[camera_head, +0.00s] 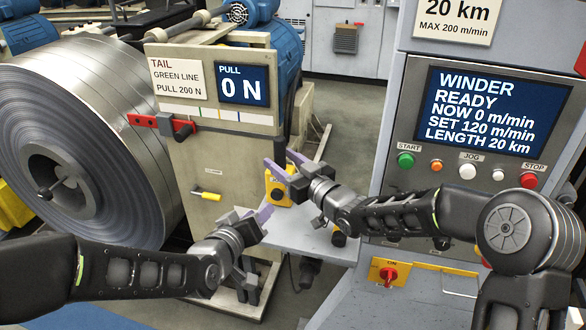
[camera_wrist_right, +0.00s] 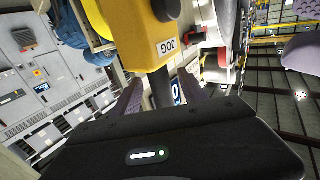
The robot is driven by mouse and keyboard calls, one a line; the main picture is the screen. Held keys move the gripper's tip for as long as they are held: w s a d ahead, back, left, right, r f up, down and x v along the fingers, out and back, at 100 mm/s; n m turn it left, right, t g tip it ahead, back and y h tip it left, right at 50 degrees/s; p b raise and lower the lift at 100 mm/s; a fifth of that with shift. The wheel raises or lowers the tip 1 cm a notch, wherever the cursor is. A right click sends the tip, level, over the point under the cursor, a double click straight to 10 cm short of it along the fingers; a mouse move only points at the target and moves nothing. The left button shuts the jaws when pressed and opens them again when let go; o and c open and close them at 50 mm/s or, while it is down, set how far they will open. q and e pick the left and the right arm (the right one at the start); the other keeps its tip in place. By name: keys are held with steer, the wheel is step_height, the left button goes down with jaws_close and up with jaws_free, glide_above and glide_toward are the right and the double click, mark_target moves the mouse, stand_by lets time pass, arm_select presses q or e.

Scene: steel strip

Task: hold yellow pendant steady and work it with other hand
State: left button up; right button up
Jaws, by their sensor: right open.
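The yellow pendant (camera_head: 278,191) is in the middle of the head view, partly hidden by my right gripper. In the right wrist view the yellow pendant (camera_wrist_right: 152,38) shows a "JOG" label, and a black stem runs from it toward the gripper. My right gripper (camera_head: 284,164) is open at the pendant; in the right wrist view its purple fingers (camera_wrist_right: 160,95) stand on either side of the black stem, and I cannot tell whether they touch it. My left gripper (camera_head: 246,214) is lower left of the pendant, with its purple fingers apart and nothing seen between them.
A large steel coil (camera_head: 130,110) stands at left, beside the beige tail stand (camera_head: 215,150) with its "PULL 0 N" display (camera_head: 243,91). The winder console (camera_head: 400,170) with buttons is at right. A grey shelf (camera_head: 325,245) lies below the grippers.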

steer(key=shift+x, duration=0.85)
steer(key=shift+c, duration=0.3)
jaws_close()
arm_select(q)
steer(key=shift+f, duration=0.15)
arm_select(e)
steer(key=shift+s+f, duration=0.1)
steer(key=shift+f, duration=0.05)
stand_by(1.1)
arm_select(q)
jaws_close()
arm_select(e)
steer(key=shift+f, duration=0.15)
stand_by(1.4)
